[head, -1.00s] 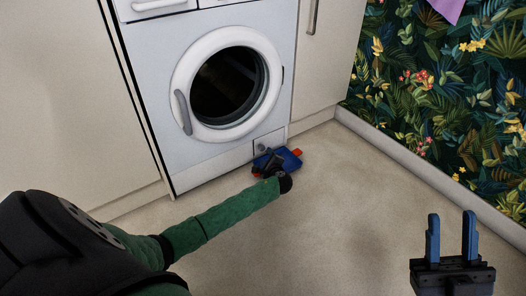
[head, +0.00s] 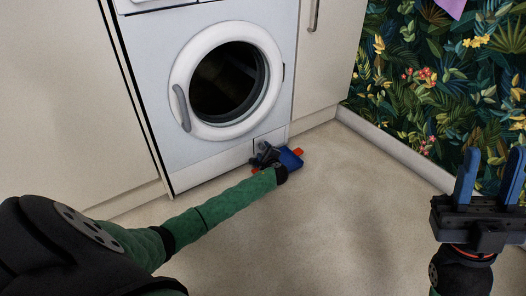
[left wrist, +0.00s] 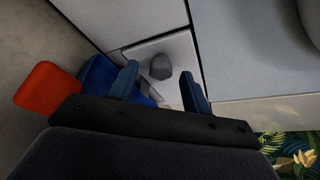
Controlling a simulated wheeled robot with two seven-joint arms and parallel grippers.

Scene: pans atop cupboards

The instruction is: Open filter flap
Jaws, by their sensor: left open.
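The filter flap (head: 275,137) is a small pale square panel at the lower right corner of the white washing machine (head: 155,105). In the left wrist view the flap (left wrist: 180,45) lies just beyond my fingers, with a round grey knob or recess (left wrist: 160,66) on it. I cannot tell whether the flap is ajar. My left gripper (head: 260,148) is open in front of it and partly hides it in the head view. In the left wrist view the grey spot is between the fingers (left wrist: 160,88); contact is not clear. My right gripper (head: 490,175) is open and empty at the far right.
A blue object (head: 291,159) with orange-red ends sits low beside my left gripper, and its orange-red end (left wrist: 45,88) shows in the left wrist view. Cream cupboards (head: 320,75) flank the machine. The floor (head: 330,220) to the right is clear, up to a leafy wall.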

